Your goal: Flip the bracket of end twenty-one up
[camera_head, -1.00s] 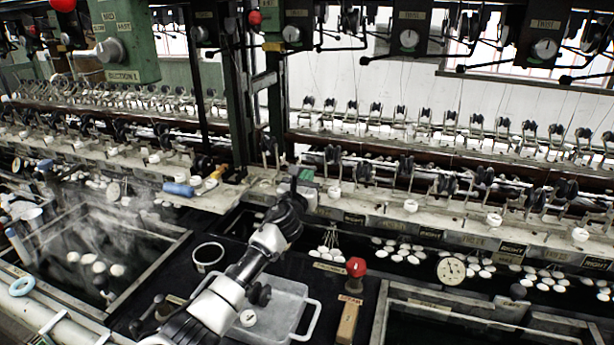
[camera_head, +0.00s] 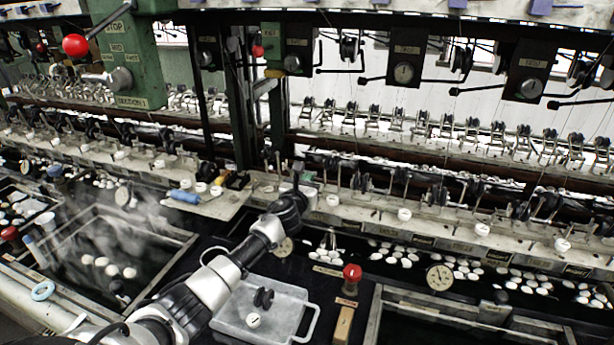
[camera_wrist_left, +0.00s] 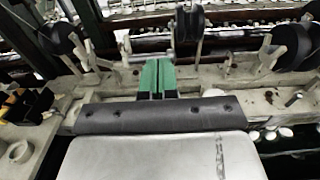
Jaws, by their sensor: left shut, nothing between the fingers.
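My left gripper (camera_head: 297,170) is at the front ledge of the reeling bench, its fingers close together and empty. In the left wrist view its green fingertips (camera_wrist_left: 157,78) are side by side over the pale ledge. A bracket with a dark wheel (camera_wrist_left: 190,24) stands just beyond them, slightly right; I cannot tell whether they touch. Another dark-wheeled bracket (camera_wrist_left: 290,48) stands at the right, and one (camera_wrist_left: 60,38) at the left. No number twenty-one is readable, so I cannot tell which bracket is that end's. My right gripper is out of view.
A clear tray (camera_head: 262,315) lies below my left arm. A red-knobbed post (camera_head: 352,274) and a round dial (camera_head: 440,278) stand to its right. Dark basins with white cocoons (camera_head: 395,256) lie before the ledge. A blue cylinder (camera_head: 184,196) lies on the ledge at left.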

